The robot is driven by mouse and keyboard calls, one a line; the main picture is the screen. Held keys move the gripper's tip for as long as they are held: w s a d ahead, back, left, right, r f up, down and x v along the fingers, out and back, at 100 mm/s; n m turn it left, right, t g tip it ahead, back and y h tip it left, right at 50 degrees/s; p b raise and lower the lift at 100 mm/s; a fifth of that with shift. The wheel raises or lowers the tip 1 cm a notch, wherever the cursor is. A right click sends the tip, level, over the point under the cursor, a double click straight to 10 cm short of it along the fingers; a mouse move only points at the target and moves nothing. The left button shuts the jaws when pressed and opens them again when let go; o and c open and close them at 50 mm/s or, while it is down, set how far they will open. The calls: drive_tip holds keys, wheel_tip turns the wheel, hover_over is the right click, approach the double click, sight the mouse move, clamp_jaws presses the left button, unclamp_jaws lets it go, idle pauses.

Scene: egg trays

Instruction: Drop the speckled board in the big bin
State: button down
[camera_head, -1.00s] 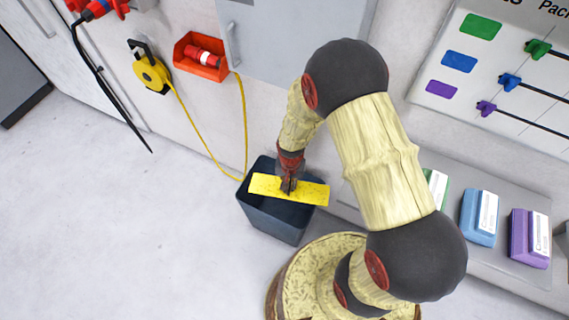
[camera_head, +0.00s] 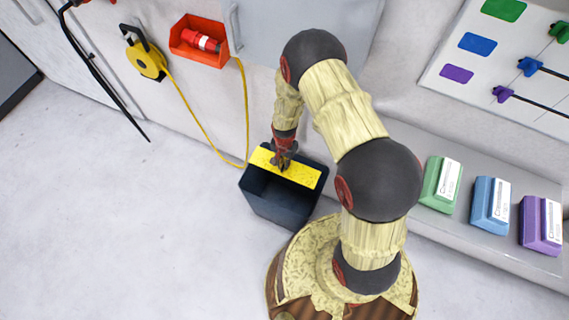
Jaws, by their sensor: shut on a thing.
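The speckled board (camera_head: 303,173) is a flat yellow strip with dark specks. My gripper (camera_head: 282,164) is shut on it near its middle. The big bin (camera_head: 278,208) is a dark blue-grey open-topped box on the floor, against the wall. The board is over the back part of the bin's opening, and the front part of the opening shows empty and dark. I cannot tell how high the board is above the rim or whether it touches it.
Green (camera_head: 441,184), blue (camera_head: 490,204) and purple (camera_head: 541,224) boxes stand on a ledge at the right. A yellow cable (camera_head: 207,137) runs along the wall from a reel (camera_head: 146,60) to behind the bin. The floor at left is clear.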

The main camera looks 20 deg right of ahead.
wheel_tip(320, 180, down, 28)
drive_tip(key=b, duration=1.1)
drive_tip(key=shift+f, duration=0.25)
idle(1.6)
drive_tip(key=c, duration=1.9)
unclamp_jaws()
wheel_tip(320, 180, up, 12)
